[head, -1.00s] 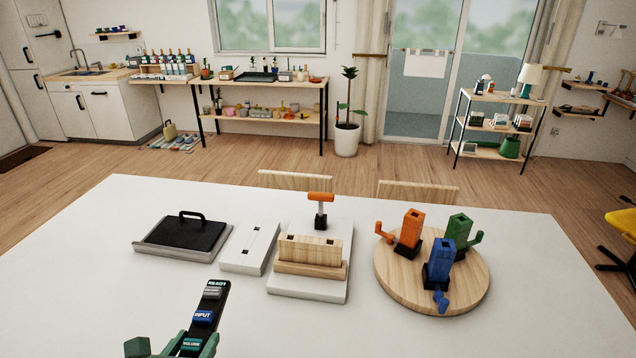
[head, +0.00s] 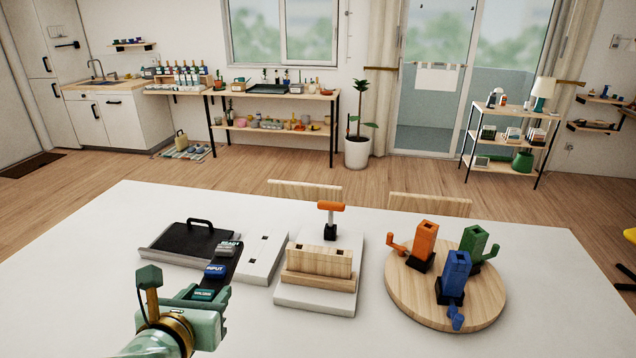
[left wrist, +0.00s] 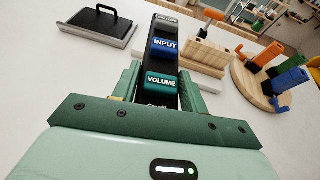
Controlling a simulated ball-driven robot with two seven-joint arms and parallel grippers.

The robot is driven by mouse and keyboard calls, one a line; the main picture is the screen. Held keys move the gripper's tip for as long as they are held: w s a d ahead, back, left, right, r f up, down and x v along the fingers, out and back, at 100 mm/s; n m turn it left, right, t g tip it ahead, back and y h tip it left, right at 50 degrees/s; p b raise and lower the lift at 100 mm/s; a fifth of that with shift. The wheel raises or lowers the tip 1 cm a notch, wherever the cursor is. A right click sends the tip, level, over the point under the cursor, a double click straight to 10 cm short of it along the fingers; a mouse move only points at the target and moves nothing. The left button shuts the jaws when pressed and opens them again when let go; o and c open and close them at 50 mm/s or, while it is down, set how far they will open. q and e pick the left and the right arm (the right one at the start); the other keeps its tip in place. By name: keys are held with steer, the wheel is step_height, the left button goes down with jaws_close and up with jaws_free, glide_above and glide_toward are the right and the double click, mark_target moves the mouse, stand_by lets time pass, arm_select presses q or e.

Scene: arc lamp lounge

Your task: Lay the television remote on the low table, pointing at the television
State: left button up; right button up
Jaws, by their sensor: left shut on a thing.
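The remote is a long black bar (head: 215,270) with raised buttons; I read INPUT and VOLUME on a blue and a teal one. My left gripper (head: 204,298) is shut on its near end, the far end pointing forward. In the left wrist view the remote (left wrist: 163,62) sits between the green fingers (left wrist: 160,86). It is over the white table (head: 90,270), in front of the black pad and white block; I cannot tell whether it touches the table. No television is recognisable. My right gripper is not in view.
On the table are a handled black pad on a grey tray (head: 150,254), a white block (head: 262,262), a wooden slotted block (head: 318,262) on a white board, and a round wooden board (head: 400,292) with orange, green and blue holders. The front right is clear.

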arm_select(q)
steer(key=s+f+p, duration=0.3)
steer(key=s+f, duration=0.2)
steer(key=f, duration=0.1)
steer(key=m+h+b, duration=0.2)
steer(key=b, duration=0.2)
glide_above(227, 340)
step_height(227, 340, down, 11)
steer(key=shift+s, duration=0.1)
step_height(227, 340, down, 4)
steer(key=shift+r+b, duration=0.15)
steer(key=shift+b, duration=0.7)
steer(key=shift+r, duration=0.15)
